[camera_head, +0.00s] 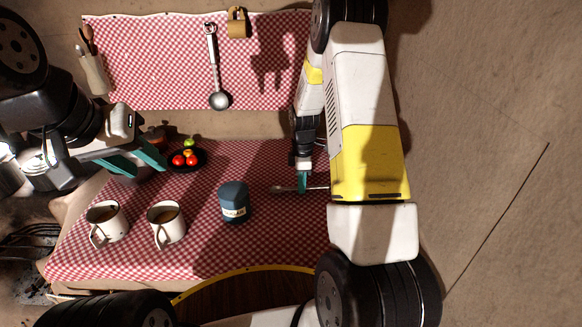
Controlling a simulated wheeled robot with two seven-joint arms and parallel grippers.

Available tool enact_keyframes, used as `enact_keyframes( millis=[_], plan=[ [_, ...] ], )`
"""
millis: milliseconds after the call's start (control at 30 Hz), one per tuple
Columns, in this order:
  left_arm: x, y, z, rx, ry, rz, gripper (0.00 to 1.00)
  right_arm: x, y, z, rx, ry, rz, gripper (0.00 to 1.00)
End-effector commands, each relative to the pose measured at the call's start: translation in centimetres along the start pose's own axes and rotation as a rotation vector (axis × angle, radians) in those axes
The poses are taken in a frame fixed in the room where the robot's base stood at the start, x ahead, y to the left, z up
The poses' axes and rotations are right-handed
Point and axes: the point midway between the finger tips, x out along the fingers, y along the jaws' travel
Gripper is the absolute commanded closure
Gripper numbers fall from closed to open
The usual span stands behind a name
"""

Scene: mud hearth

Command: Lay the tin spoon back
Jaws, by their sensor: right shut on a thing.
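The tin spoon (281,189) is a thin metal spoon at the right part of the checked cloth, its bowl pointing left and its handle running right toward my arm. My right gripper (303,185) is shut on the spoon, with its teal fingers pointing down. I cannot tell whether the spoon touches the cloth or is just above it. My arm hides what lies to the right of the handle. My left gripper (136,164) is open and empty, its teal fingers apart, left of the dark plate of vegetables.
Two white mugs (168,225) (104,226) with brown drink and a blue labelled tin (234,202) stand on the checked cloth (200,263). A dark plate (202,163) holds red vegetables. The cloth's front right is fairly clear.

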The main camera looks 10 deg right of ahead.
Motion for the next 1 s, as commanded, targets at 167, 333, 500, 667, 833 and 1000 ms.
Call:
enact_keyframes(
  millis=[167, 333, 500, 667, 833, 1000],
  plan=[
    [0.0, 0.0, 0.0, 0.0, 0.0, 0.0, 0.61, 0.1, 0.0, 0.0, 0.0, 0.0, 0.0, 1.0],
    [0.0, 0.0, 0.0, 0.0, 0.0, 0.0, 0.61, 0.1, 0.0, 0.0, 0.0, 0.0, 0.0, 1.0],
    [0.0, 0.0, 0.0, 0.0, 0.0, 0.0, 0.61, 0.2, 0.0, 0.0, 0.0, 0.0, 0.0, 1.0],
    [0.0, 0.0, 0.0, 0.0, 0.0, 0.0, 0.61, 0.5, 0.0, 0.0, -0.001, 0.0, 0.0, 1.0],
    [0.0, 0.0, 0.0, 0.0, 0.0, 0.0, 0.61, 0.8, 0.0, 0.0, -0.001, 0.0, 0.001, 1.0],
    [0.0, 0.0, 0.0, 0.0, 0.0, 0.0, 0.61, 1.2, 0.0, 0.0, -0.001, 0.0, 0.001, 1.0]
  ],
)
